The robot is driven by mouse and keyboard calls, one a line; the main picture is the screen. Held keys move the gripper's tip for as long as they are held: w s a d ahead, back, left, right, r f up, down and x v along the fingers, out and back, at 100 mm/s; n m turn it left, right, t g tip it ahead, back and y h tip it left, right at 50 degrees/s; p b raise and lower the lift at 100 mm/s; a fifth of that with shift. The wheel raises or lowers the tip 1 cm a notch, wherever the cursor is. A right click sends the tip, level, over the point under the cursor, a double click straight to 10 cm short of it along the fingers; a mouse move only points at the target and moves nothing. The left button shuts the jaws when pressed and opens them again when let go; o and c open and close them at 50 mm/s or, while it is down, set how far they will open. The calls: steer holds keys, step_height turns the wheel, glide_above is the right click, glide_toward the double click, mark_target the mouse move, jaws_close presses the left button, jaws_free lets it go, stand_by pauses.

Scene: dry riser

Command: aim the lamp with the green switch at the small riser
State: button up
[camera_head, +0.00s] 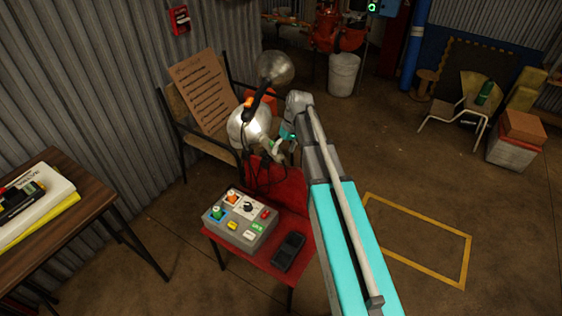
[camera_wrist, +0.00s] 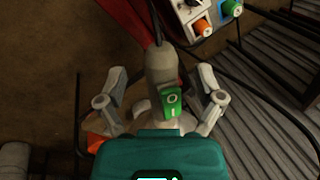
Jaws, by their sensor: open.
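The lamp with the green switch (camera_wrist: 172,103) shows in the wrist view, its grey handle (camera_wrist: 160,65) between my gripper's fingers. My gripper (camera_wrist: 163,76) is open, with one finger on each side and gaps visible. In the head view, my gripper (camera_head: 282,147) is beside a bright round lamp head (camera_head: 249,126) above the red chair. A second lamp head (camera_head: 275,68), with a black and orange handle (camera_head: 250,105), is just above it. Red pipework (camera_head: 330,32) stands at the back; I cannot tell which part is the small riser.
A grey control box (camera_head: 240,220) and a black handset (camera_head: 288,251) lie on the red chair (camera_head: 272,262). A wooden chair with a printed board (camera_head: 200,92) stands behind. A white bucket (camera_head: 343,74) is near the pipework. Floor inside the yellow outline (camera_head: 468,262) is clear.

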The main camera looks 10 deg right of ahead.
steer(key=shift+b+x, duration=1.1)
steer(key=shift+x, duration=0.4)
steer(key=shift+r, duration=0.1)
jaws_close()
